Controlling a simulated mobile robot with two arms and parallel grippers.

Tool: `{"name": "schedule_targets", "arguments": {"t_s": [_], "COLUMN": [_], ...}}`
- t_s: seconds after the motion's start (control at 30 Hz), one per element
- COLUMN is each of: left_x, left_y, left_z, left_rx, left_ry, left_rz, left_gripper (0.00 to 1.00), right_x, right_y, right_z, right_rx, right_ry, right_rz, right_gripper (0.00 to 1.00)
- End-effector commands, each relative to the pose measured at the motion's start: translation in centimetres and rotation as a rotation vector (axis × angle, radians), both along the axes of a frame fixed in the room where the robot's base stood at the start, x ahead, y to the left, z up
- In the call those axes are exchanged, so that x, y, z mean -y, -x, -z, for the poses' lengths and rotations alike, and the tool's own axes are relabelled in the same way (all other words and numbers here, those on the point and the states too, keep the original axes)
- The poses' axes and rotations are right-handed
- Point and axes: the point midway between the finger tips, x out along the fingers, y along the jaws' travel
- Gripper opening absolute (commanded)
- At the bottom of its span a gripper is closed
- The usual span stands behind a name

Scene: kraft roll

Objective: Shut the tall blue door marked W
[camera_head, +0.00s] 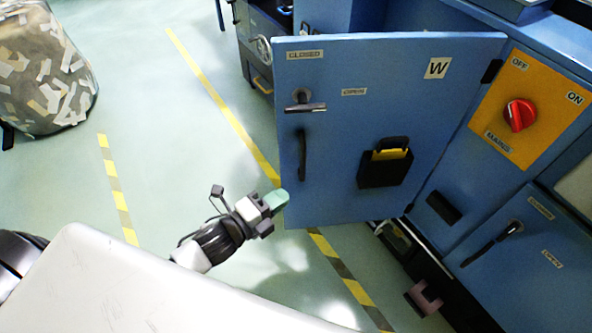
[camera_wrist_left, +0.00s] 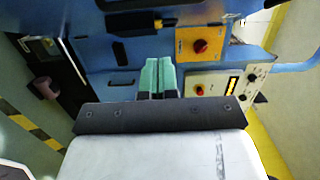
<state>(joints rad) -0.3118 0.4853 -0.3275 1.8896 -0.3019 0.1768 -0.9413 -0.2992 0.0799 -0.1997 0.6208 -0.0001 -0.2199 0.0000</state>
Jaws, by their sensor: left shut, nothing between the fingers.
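The tall blue door (camera_head: 375,115) marked W stands open in the head view, swung out from the blue cabinet. Its hinged side is at the right, beside the orange MAINS panel. Its free edge is at the left. Near that edge are a lever handle (camera_head: 305,106) between CLOSED and OPEN labels and a black pull bar (camera_head: 302,155). My left gripper (camera_head: 277,200) is shut and empty, with teal fingertips at the door's lower free corner; I cannot tell whether they touch it. The shut fingers also show in the left wrist view (camera_wrist_left: 157,76). My right gripper is out of view.
The orange MAINS panel (camera_head: 530,100) has a red knob. A smaller blue door (camera_head: 530,260) is at lower right. A black holder (camera_head: 385,165) sits on the tall door. Pale floor with striped tape lies open between.

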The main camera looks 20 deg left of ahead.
Motion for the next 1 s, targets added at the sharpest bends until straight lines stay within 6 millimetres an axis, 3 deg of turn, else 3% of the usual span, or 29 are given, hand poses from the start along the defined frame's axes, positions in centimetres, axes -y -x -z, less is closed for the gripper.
{"name": "schedule_targets", "arguments": {"t_s": [0.2,0.4,0.6,1.0], "left_x": [2.4,1.6,1.3,1.3], "left_y": [-4.2,-6.9,-7.8,-7.8], "left_z": [-0.2,-0.1,0.1,0.1], "left_rx": [0.002,0.0,-0.001,-0.002], "left_ry": [0.002,-0.001,0.0,0.0], "left_rz": [0.0,-0.001,-0.001,0.001], "left_gripper": [0.0,0.0,0.0,0.0], "right_x": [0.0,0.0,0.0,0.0], "right_y": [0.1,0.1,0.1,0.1], "right_z": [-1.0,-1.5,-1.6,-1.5], "right_rx": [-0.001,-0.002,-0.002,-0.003], "right_ry": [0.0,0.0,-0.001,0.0], "right_rz": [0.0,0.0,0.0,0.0], "right_gripper": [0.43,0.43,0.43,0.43]}}
